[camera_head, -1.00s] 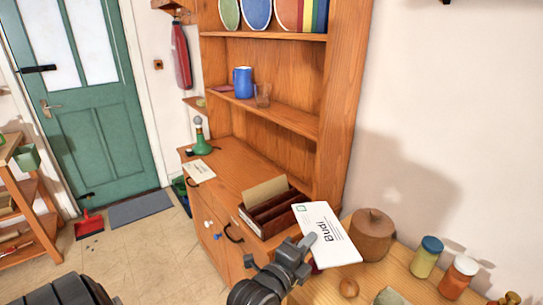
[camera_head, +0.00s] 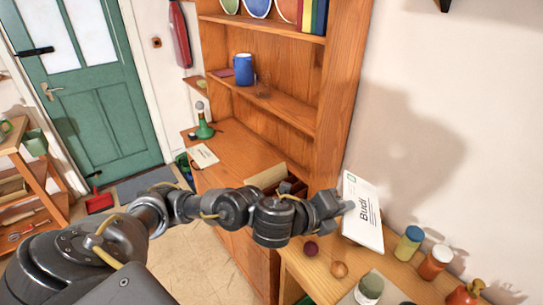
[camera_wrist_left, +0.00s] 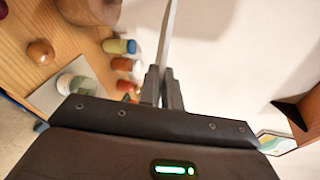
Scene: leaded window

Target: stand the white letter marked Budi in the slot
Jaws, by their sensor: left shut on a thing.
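The white letter marked Budi (camera_head: 362,215) is held up at the right, over the wooden counter and in front of the pale wall. It stands steeply and tilts a little. My left gripper (camera_head: 343,208) is shut on its left edge. In the left wrist view the letter (camera_wrist_left: 168,40) shows almost edge-on between the fingertips (camera_wrist_left: 162,85). The dark wooden letter rack (camera_head: 299,187) stands on the dresser, left of the letter and apart from it. A tan card (camera_head: 268,177) stands in it. My left arm hides much of the rack and its slots. My right gripper is not in view.
The dresser's tall side panel (camera_head: 343,100) rises behind the rack. Jars (camera_head: 408,243), an onion (camera_head: 339,269) and a red bulb (camera_head: 311,248) stand on the counter below the letter. Another letter (camera_head: 203,156) and a green lamp (camera_head: 204,125) are on the dresser's left.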

